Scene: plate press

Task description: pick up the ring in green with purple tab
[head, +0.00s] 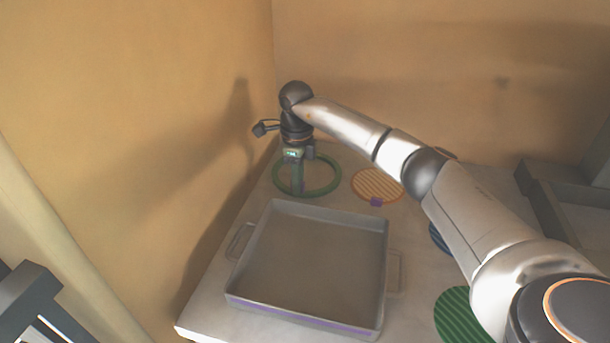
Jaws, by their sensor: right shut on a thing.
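The green ring (337,182) lies at the back left of the light table, beyond the grey tray. My right gripper (297,188) points down at the ring's near side and is shut on it. No purple tab shows on this ring; the gripper covers that part of the rim. The ring looks flat, and I cannot tell whether it is clear of the table. My left gripper is not in view.
A grey tray (380,262) with side handles and a purple front strip stands in front of the ring. An orange striped disc (377,184) with a purple tab lies to the right. A green striped disc (455,315) lies nearer. Walls stand close behind and left.

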